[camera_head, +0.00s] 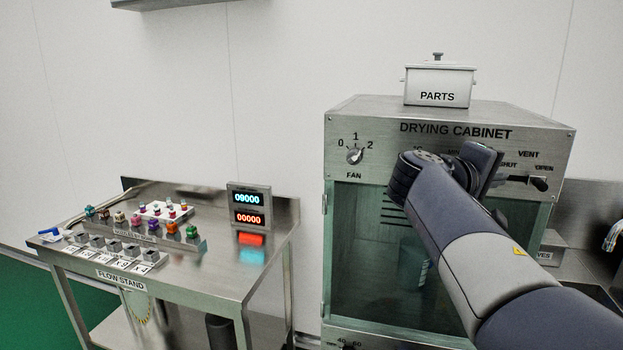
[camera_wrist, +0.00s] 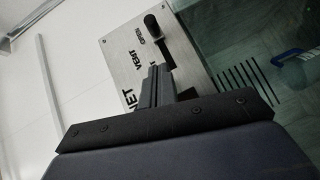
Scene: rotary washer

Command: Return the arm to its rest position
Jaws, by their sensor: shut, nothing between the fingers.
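My arm (camera_head: 490,250) reaches up from the lower right in the head view, in front of the drying cabinet (camera_head: 345,110). Its wrist end covers part of the cabinet's upper front. My gripper (camera_wrist: 155,82) shows in the wrist view with its two fingers together and nothing between them. In that view the fingertips appear close to the vent lever (camera_wrist: 155,28) and the cabinet's lettered panel; whether they touch it is unclear. In the head view the vent lever (camera_head: 539,183) has its black knob to the right, below the word OPEN. The fingertips cannot be made out there.
A white PARTS box (camera_head: 438,88) stands on the cabinet. The cabinet's glass door (camera_head: 360,250) looks closed. Left is a steel flow stand (camera_head: 200,265) with coloured knobs and a display (camera_head: 249,207) reading 09000 and 00000. A sink area (camera_head: 597,200) lies at right.

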